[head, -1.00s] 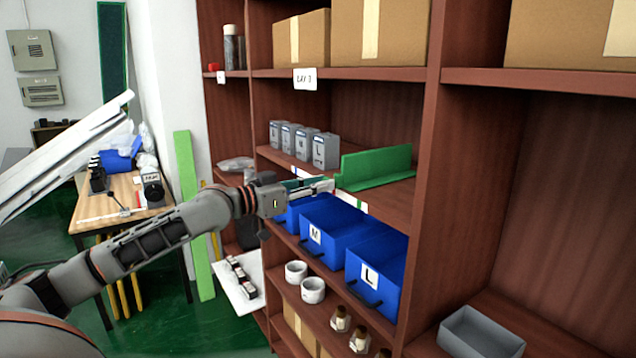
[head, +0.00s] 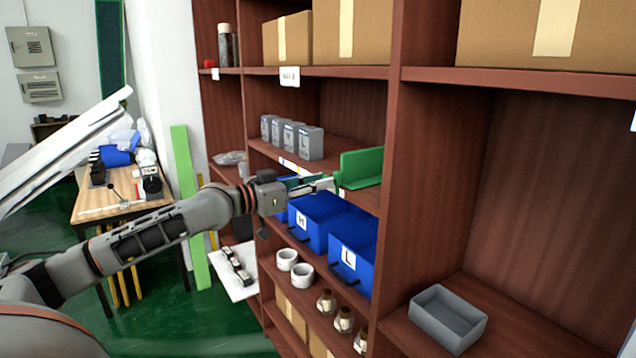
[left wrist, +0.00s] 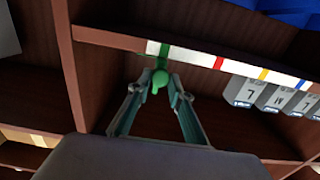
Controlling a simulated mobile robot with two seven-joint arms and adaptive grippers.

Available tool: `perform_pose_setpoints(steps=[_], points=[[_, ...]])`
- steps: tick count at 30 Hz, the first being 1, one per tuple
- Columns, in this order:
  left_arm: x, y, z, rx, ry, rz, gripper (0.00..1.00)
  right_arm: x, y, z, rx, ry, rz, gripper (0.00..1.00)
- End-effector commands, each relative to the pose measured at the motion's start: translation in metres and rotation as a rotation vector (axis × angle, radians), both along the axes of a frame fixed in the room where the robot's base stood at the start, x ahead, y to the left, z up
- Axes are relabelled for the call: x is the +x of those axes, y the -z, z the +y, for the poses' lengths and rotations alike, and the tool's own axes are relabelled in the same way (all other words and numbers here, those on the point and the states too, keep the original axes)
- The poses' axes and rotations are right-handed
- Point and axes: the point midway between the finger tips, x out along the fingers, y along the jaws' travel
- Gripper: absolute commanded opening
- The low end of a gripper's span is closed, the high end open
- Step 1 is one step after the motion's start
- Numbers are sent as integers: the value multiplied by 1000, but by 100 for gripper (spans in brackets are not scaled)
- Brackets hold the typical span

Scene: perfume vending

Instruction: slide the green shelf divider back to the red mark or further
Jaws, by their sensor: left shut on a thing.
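The green shelf divider (head: 362,168) stands on the shelf to the right of the grey boxes, its right end cut off by an upright. My left gripper (head: 325,185) is at its front, near the shelf edge. In the left wrist view my gripper's two fingers (left wrist: 160,92) are shut on the divider's green front knob (left wrist: 160,79). The red mark (left wrist: 218,62) is on the white edge strip, between the divider and the grey boxes. My right gripper is out of view.
Several grey boxes (head: 311,143) stand on the same shelf, with bare shelf between them and the divider. Blue bins (head: 352,262) sit just below my gripper. Brown cartons (head: 350,32) are above. A wooden upright (head: 408,150) stands right of the divider.

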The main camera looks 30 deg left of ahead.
Motion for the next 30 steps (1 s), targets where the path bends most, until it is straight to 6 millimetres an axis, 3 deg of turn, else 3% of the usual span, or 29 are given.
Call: perform_pose_setpoints(steps=[7, 8, 9, 10, 22, 30], points=[[0, -2, 0, -2, 0, -4, 0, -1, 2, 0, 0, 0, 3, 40], [0, -2, 0, -2, 0, -4, 23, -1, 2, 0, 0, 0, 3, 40], [0, -2, 0, -2, 0, -4, 33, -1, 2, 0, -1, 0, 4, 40], [0, -2, 0, -2, 0, -4, 36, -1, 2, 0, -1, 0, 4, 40], [-2, 0, 2, 0, -1, -1, 36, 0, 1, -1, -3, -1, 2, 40], [-23, 2, 11, 5, -3, 2, 36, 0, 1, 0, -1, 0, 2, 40]])
